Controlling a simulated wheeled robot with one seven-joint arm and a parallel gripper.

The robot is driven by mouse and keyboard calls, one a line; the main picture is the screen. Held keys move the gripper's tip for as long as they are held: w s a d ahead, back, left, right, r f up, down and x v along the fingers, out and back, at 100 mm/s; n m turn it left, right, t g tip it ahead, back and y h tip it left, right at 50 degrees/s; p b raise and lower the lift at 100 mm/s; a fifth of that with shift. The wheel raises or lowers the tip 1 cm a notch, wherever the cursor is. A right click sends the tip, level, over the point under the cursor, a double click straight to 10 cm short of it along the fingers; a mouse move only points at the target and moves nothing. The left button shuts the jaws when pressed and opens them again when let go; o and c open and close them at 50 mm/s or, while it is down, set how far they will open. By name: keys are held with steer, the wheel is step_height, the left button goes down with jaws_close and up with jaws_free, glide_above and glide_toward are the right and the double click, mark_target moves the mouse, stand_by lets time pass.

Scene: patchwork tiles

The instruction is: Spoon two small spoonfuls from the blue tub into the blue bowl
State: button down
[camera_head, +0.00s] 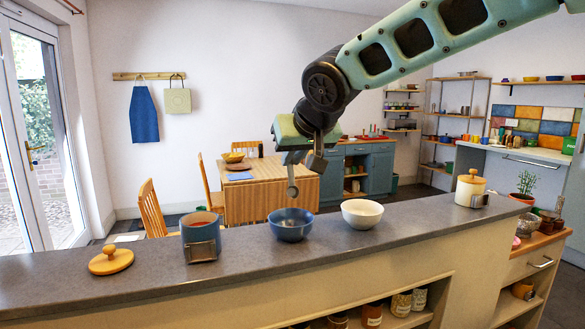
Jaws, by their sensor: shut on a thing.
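My gripper (304,160) is shut on a grey spoon (292,190), which hangs down with its small round end above the blue bowl. The spoon is clear of the bowl; I cannot tell whether it carries anything. The blue bowl (290,231) stands upright on the grey counter, and I cannot make out any contents in it. A round wooden lid (110,262) lies on the counter left of the tub.
A white bowl (362,215) stands just right of the blue bowl. A cream canister (468,190) with a wooden lid stands farther right on the grey counter (420,220). The counter between the white bowl and the canister is clear. A wooden table (262,190) stands behind.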

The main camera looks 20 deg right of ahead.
steer(key=shift+r+p, duration=0.2)
steer(key=shift+p, duration=0.45)
steer(key=p, duration=0.2)
steer(key=shift+w+g+p, duration=0.2)
steer(key=shift+g+p, duration=0.1)
steer(key=shift+p, duration=0.1)
steer(key=p, duration=0.3)
steer(key=shift+w+g, duration=0.2)
steer(key=shift+g, duration=0.2)
steer(key=p, duration=0.4)
steer(key=shift+w+r+g, duration=0.1)
steer(key=shift+w+g, duration=0.15)
steer(key=shift+g, duration=0.15)
steer(key=shift+w+p, duration=0.1)
steer(key=shift+p, duration=1.15)
steer(key=shift+w+g+p, duration=0.1)
steer(key=shift+g+p, duration=0.2)
steer(key=shift+p, duration=0.25)
